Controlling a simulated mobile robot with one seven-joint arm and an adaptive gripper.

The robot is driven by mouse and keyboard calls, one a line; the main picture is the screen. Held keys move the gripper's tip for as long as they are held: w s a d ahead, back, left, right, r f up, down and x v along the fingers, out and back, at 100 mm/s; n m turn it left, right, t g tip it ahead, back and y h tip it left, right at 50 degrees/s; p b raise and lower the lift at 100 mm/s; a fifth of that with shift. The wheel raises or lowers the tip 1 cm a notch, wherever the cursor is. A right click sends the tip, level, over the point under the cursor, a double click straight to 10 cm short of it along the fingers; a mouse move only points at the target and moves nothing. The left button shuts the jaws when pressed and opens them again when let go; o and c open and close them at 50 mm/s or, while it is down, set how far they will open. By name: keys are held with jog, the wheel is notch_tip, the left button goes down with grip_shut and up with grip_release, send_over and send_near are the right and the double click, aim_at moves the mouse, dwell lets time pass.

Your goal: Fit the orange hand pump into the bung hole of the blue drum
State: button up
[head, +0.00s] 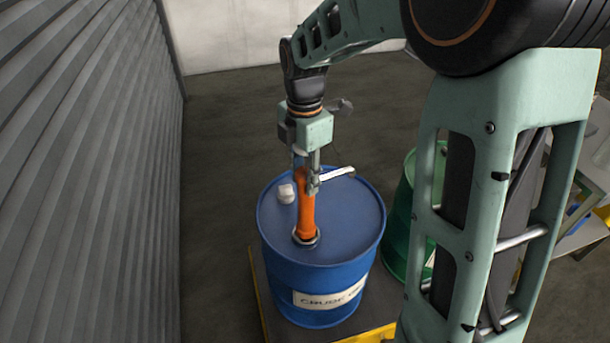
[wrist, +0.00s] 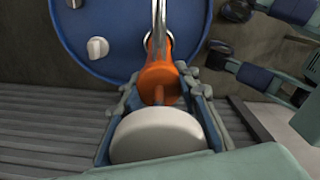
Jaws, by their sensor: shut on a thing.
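The blue drum (head: 345,215) stands upright with a pale label on its front; its lid (wrist: 120,40) fills the top of the wrist view. The orange hand pump (head: 307,212) stands nearly upright over the lid, close to the near rim. Its lower end meets a metallic ring (head: 305,238) there; the bung hole is hidden, and I cannot tell how deep the pump sits. Its silver spout (head: 336,173) points right. My gripper (head: 306,172) is shut on the pump's upper part. In the wrist view the pump (wrist: 160,80) is between the fingers, with a white round knob (wrist: 155,133) nearer the camera.
A white cap (head: 286,194) sits on the lid, left of the pump. A green drum (head: 400,210) stands close at the right. The blue drum stands on a yellow-edged base (head: 259,295). A ribbed grey wall (head: 90,170) is at the left. A table stands far right.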

jog(key=shift+f+b, duration=0.6)
jog(key=shift+f, duration=0.6)
jog(key=o, duration=1.1)
notch_tip(320, 180, up, 12)
jog(key=shift+r, duration=0.1)
jog(key=shift+a, duration=0.1)
